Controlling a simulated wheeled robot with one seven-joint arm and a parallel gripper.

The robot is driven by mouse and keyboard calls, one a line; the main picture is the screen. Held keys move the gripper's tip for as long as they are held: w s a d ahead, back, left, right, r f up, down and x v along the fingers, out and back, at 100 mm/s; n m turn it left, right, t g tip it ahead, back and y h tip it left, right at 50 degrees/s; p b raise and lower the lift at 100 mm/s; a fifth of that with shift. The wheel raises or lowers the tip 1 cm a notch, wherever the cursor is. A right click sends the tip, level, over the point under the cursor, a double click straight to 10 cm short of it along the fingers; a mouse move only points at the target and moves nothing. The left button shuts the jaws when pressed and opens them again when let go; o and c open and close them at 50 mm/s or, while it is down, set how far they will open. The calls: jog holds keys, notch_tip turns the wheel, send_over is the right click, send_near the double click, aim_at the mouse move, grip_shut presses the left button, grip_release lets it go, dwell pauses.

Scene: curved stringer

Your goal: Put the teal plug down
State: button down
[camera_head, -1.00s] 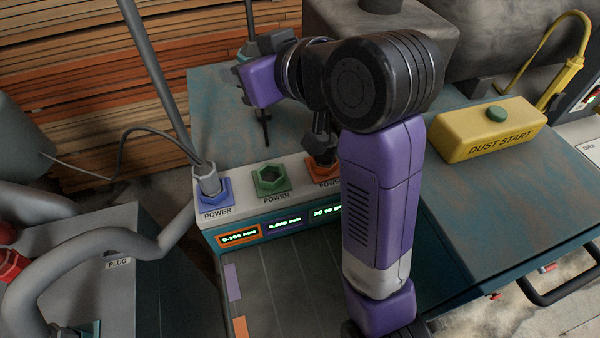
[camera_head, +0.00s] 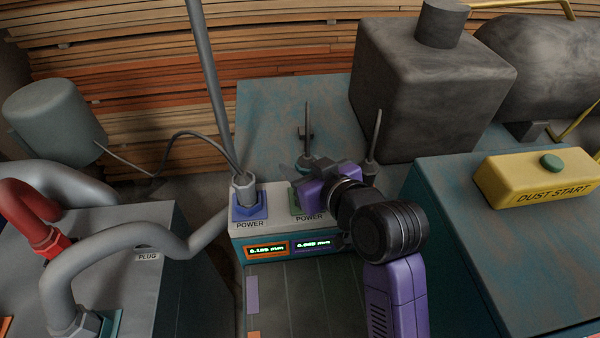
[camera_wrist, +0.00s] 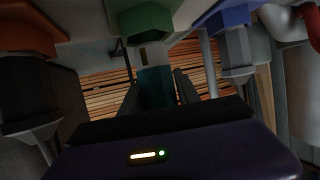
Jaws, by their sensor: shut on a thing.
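My gripper (camera_head: 303,185) is at the green power socket (camera_head: 293,203) and covers part of it in the head view. The teal plug (camera_head: 304,163) shows as a small teal edge just beyond the jaws, with a dark upright stem above it. In the wrist view the teal plug (camera_wrist: 156,88) is held between the two dark fingers, below the green socket (camera_wrist: 148,20) in the picture. My gripper is shut on it. I cannot tell whether the plug touches the socket.
The blue socket (camera_head: 249,212) on the left holds a grey plug (camera_head: 243,188) with a cable. An orange socket (camera_wrist: 25,30) with a dark plug shows in the wrist view. A yellow dust start box (camera_head: 535,180) stands at the right. The teal bench top (camera_head: 270,115) behind is mostly clear.

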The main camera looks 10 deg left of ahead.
jog(key=shift+f, duration=1.3)
jog(key=shift+f, duration=0.15)
jog(key=c, duration=0.9)
grip_release()
jog(key=v, duration=1.2)
jog(key=shift+r+b, duration=0.25)
jog(key=shift+b, duration=0.05)
